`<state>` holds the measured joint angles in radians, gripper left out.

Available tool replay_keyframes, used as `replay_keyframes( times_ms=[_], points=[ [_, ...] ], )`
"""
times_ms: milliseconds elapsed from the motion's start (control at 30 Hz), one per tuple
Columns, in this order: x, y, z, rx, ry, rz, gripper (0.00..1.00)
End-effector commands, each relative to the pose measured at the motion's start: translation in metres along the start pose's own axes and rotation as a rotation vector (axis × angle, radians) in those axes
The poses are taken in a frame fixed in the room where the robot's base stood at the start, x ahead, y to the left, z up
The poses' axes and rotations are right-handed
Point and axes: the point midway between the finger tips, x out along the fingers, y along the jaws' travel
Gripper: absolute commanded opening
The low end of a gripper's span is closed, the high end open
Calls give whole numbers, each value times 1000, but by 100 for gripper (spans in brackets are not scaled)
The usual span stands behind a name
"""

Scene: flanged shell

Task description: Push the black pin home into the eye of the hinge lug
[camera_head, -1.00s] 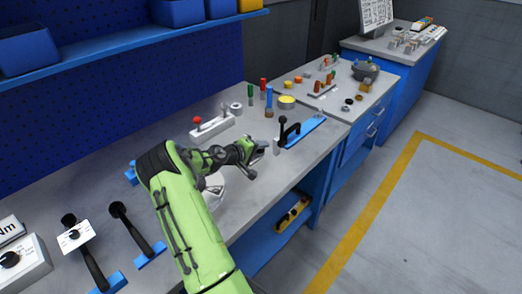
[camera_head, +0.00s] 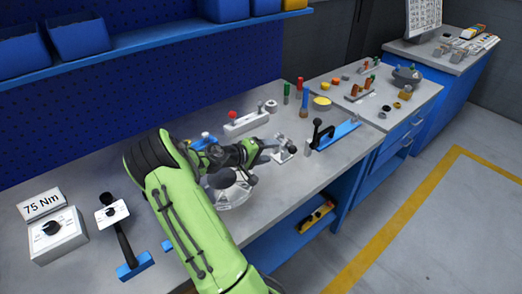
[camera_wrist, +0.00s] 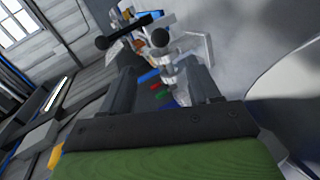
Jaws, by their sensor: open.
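My gripper (camera_head: 266,150) is open over the bench, just left of a small pale-grey metal bracket (camera_head: 285,154) that looks like the hinge lug. In the wrist view my two dark fingers (camera_wrist: 162,80) stand apart, with the pale metal bracket (camera_wrist: 200,45) beyond them and to the right. A dark round knob (camera_wrist: 160,38) shows in line with the gap; it may be the head of the black pin. I cannot tell how deep it sits, and the eye is not clearly visible. The pale shell (camera_head: 232,190) stands below my wrist, partly hidden by my arm.
A blue clamp with a black lever (camera_head: 318,132) stands right of the bracket. A grey block with a red knob (camera_head: 243,122) is behind, near upright coloured tools (camera_head: 303,100). A torque box (camera_head: 56,233) sits at left. The bench front right of the shell is clear.

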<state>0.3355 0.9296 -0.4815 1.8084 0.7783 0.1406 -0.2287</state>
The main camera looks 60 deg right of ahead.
Motion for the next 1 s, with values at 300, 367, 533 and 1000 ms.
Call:
replay_keyframes(
  times_ms=[300,367,533,1000],
  points=[
    [-41,2,2,1,-5,4,62],
    [-41,2,2,1,-6,5,62],
    [-40,2,2,1,-6,5,62],
    [-116,-8,9,116,20,-339,0]
  ],
)
